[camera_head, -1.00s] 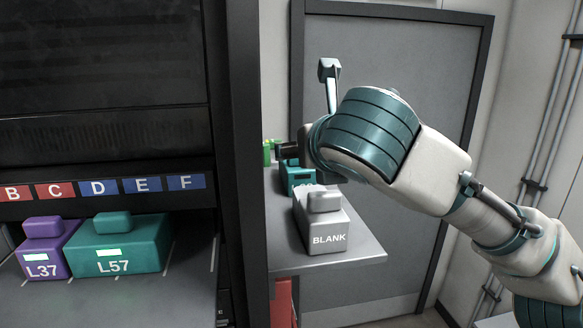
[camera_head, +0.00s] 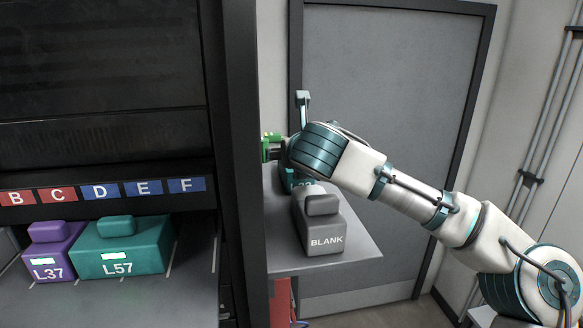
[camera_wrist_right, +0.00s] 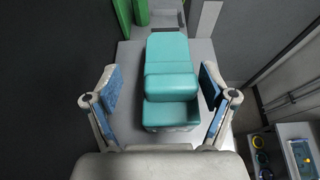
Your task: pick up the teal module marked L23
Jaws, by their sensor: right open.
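A teal module (camera_head: 288,180) stands on the grey side shelf, mostly hidden behind my right arm in the head view; its label is too covered to read in full. In the right wrist view the teal module (camera_wrist_right: 170,55) lies between the fingers of my right gripper (camera_wrist_right: 158,78), its raised handle block towards me. The gripper is open, with a finger on each side and a visible gap to the module on both sides. In the head view the fingers are hidden behind my wrist. My left gripper is not in view.
A grey BLANK module (camera_head: 320,222) stands on the shelf (camera_head: 350,255) in front of the teal one. Green objects (camera_wrist_right: 140,12) are beyond it. A dark rack post (camera_head: 240,150) stands left of the shelf. In the rack are a purple L37 (camera_head: 50,252) and a teal L57 module (camera_head: 125,248).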

